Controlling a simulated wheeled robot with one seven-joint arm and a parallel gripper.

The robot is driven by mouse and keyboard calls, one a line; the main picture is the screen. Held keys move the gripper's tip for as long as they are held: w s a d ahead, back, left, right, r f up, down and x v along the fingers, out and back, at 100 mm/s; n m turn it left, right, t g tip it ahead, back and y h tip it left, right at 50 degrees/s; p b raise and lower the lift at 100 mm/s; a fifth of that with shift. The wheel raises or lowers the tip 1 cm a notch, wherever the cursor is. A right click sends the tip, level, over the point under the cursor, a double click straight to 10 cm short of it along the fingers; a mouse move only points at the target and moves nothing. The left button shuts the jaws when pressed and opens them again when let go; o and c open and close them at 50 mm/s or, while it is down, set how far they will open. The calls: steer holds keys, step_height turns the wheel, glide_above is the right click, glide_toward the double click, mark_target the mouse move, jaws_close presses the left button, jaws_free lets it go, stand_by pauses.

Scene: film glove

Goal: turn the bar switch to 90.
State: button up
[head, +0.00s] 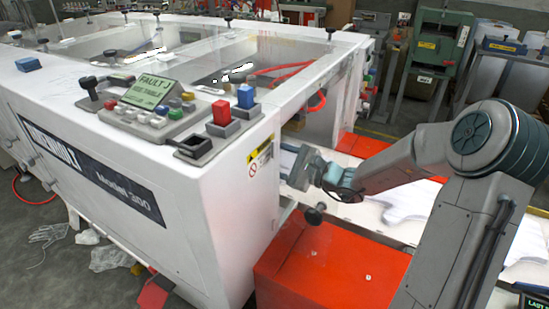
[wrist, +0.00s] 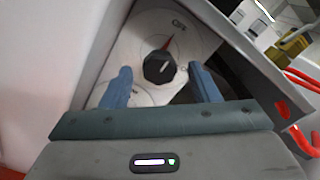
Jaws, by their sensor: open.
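The bar switch (wrist: 158,69) is a dark faceted knob on a pale round dial plate (wrist: 143,30) in the wrist view. The dial has an OFF label near its top right. A red pointer mark lies just above the knob, leaning up and right; a short white line shows on the knob. My gripper (wrist: 160,74) is open, its two blue fingers on either side of the knob with gaps visible. I cannot tell how close the fingertips are in depth. In the head view my gripper (head: 305,170) is at the white machine's end; the switch is hidden there.
The white machine (head: 225,175) carries a control panel with a green FAULT display (head: 151,90) and several buttons. A red box (head: 325,262) stands below my gripper. In the wrist view, a grey panel edge and red hoses (wrist: 303,88) lie to the right.

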steer(key=shift+w+a, duration=0.25)
steer(key=shift+a, duration=0.1)
steer(key=shift+c, duration=0.2)
steer(key=c, duration=0.9)
steer(key=shift+s+a+m+p, duration=0.1)
steer(key=shift+s+m+p, duration=0.05)
steer(key=shift+m+p, duration=8.85)
